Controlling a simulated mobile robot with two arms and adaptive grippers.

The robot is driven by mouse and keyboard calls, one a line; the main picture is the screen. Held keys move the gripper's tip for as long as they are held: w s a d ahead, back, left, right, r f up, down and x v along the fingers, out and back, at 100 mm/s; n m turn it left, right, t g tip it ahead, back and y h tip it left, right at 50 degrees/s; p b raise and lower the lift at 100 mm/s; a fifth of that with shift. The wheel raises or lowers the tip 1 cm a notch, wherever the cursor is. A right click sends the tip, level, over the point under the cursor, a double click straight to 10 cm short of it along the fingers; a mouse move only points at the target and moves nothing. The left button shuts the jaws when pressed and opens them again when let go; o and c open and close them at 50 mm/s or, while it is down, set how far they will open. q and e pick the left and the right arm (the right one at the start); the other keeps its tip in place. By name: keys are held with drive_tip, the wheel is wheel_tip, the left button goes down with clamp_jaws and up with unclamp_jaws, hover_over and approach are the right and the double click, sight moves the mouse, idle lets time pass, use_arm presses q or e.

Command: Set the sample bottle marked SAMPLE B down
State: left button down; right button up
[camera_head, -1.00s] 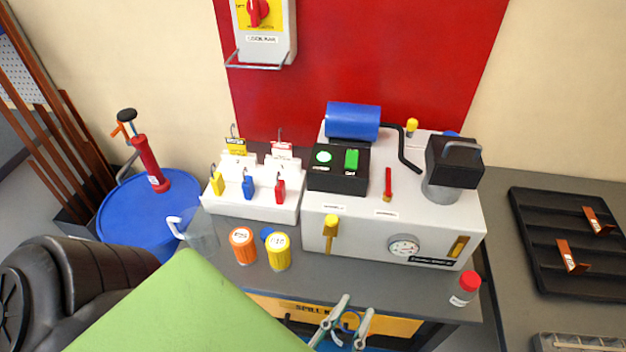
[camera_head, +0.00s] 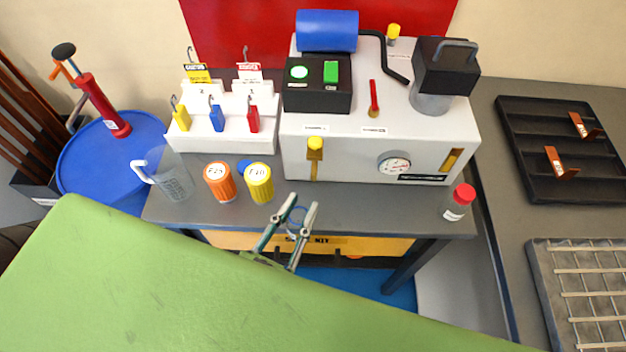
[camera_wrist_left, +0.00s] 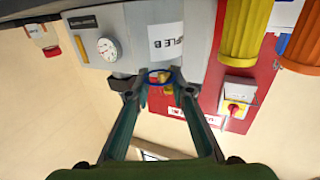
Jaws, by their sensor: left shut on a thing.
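The sample bottle (camera_head: 297,215) is clear with a blue ring at its neck. My left gripper (camera_head: 303,202) is shut on it, just in front of the yellow tap of the grey machine, over the front strip of the bench (camera_head: 350,205). In the left wrist view its white label (camera_wrist_left: 168,42) ends in "PLE B", and the fingers (camera_wrist_left: 158,85) close on either side of the blue ring. The clear body barely shows, so I cannot tell whether its base touches the bench. My right gripper is not in view.
An orange jar (camera_head: 220,182) and a yellow jar (camera_head: 260,183) stand left of the gripper, beside a clear jug (camera_head: 172,178). A red-capped bottle (camera_head: 458,203) stands at the bench's right end. The grey machine (camera_head: 360,150) is behind. Bench between yellow jar and red-capped bottle looks free.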

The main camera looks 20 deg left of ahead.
use_arm(q)
drive_tip(key=w, duration=0.3)
drive_tip(key=shift+d, duration=0.15)
drive_tip(key=w, duration=0.2)
drive_tip(key=w+p, duration=0.1)
drive_tip(key=w, duration=0.1)
drive_tip(key=shift+d+f, duration=0.25)
drive_tip(key=shift+d, duration=0.05)
drive_tip(key=shift+f, duration=0.1)
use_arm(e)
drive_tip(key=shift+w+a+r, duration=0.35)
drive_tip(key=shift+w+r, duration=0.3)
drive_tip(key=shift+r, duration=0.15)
use_arm(q)
drive_tip(key=shift+s+a, duration=0.1)
drive_tip(key=shift+s, duration=0.05)
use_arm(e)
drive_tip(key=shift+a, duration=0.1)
use_arm(q)
drive_tip(key=c, duration=1.8)
unclamp_jaws()
drive_tip(key=shift+f, duration=0.1)
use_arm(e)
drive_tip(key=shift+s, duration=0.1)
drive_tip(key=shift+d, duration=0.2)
